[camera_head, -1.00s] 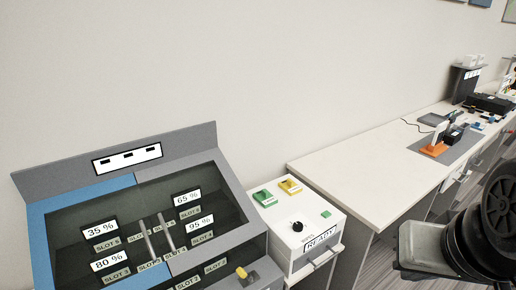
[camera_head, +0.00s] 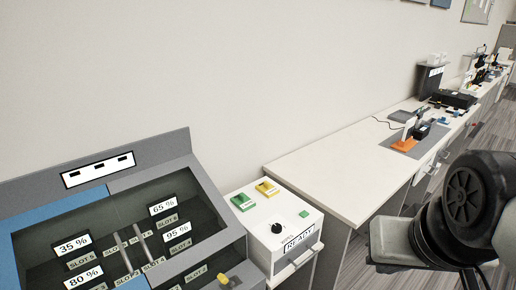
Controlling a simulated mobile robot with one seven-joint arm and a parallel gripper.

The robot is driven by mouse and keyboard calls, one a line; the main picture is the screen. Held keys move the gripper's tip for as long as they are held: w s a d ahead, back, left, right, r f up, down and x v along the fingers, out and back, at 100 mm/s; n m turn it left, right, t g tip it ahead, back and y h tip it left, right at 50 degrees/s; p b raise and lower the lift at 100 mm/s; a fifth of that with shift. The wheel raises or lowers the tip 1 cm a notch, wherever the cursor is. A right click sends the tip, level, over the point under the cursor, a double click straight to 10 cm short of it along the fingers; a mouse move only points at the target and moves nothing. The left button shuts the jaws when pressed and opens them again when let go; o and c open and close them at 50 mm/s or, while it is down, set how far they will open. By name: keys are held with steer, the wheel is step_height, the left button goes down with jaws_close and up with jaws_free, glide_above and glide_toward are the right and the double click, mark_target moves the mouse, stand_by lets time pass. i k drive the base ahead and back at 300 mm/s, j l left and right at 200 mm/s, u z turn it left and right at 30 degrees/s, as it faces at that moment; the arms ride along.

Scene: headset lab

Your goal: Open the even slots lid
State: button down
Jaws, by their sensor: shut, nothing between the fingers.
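The slot cabinet stands at the lower left of the head view, cut off by the frame's edge. It has two dark glass lids side by side: a blue-framed left lid (camera_head: 62,209) and a grey-framed right lid (camera_head: 216,211). Both look closed. Two upright bar handles (camera_head: 145,244) stand near the seam between them. Behind the glass are slot labels and cards reading 35 %, 80 %, 65 % and 95 %. My gripper is outside the view; only part of my arm shows at right.
A white control box (camera_head: 266,261) with green and yellow parts, a black knob and a "READY" label stands right of the cabinet. A yellow knob (camera_head: 224,280) is on the cabinet's front. A long white bench (camera_head: 327,184) runs along the wall, its near part bare.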

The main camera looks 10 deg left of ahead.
mark_target(156, 276)
steer(key=u, duration=2.05)
steer(key=z, duration=0.6)
steer(key=i+j+z, duration=0.15)
steer(key=z, duration=0.15)
steer(key=i+j+z, duration=0.15)
steer(key=z, duration=0.2)
